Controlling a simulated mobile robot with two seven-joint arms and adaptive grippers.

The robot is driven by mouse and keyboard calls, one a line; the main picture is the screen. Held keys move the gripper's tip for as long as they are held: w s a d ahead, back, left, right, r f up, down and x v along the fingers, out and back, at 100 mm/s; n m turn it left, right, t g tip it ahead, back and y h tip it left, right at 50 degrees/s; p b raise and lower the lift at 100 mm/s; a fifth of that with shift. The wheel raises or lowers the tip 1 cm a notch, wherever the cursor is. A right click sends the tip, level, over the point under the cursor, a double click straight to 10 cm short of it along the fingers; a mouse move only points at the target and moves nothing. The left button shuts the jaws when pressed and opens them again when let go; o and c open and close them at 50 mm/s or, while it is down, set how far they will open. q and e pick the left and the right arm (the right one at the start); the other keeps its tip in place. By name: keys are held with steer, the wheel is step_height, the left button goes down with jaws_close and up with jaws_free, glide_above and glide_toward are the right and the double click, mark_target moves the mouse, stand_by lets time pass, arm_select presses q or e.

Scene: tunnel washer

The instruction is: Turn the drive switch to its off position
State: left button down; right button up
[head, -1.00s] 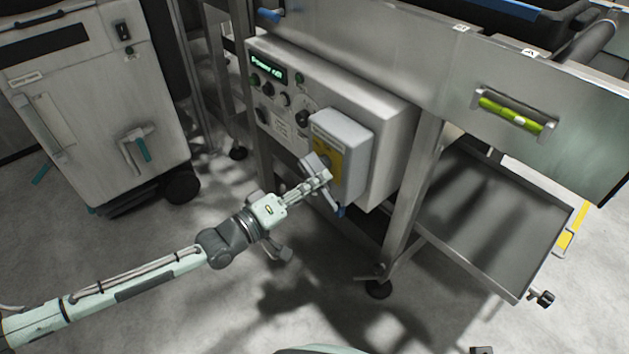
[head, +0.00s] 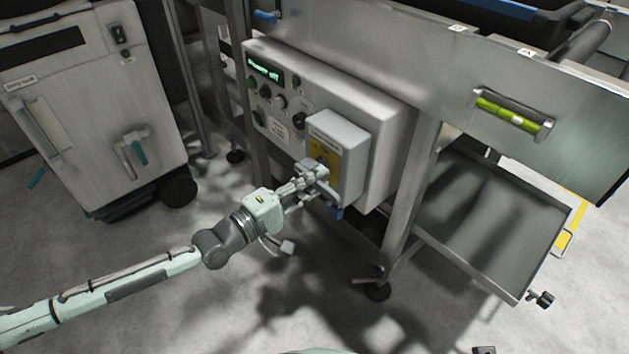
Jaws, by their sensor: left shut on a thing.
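The drive switch is on a grey box (head: 343,133) with a yellow plate (head: 325,152) on its front, fixed to the right part of the control panel. My left gripper (head: 318,172) is at the front of this box and shut on the switch handle, which it mostly hides. A blue-tipped end (head: 336,212) of the handle shows just below the gripper. The exact angle of the handle is hard to tell. My right gripper is not in view.
The control panel (head: 378,125) carries a lit green display (head: 264,69) and several knobs. A metal leg (head: 408,200) and a low tray (head: 490,215) stand to the right. A grey cabinet (head: 90,110) stands at the left. The floor in front is clear.

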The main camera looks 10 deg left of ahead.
arm_select(q)
steer(key=c, duration=1.4)
jaws_free()
steer(key=shift+o, duration=0.2)
steer(key=v, duration=1.2)
steer(key=shift+a, duration=0.1)
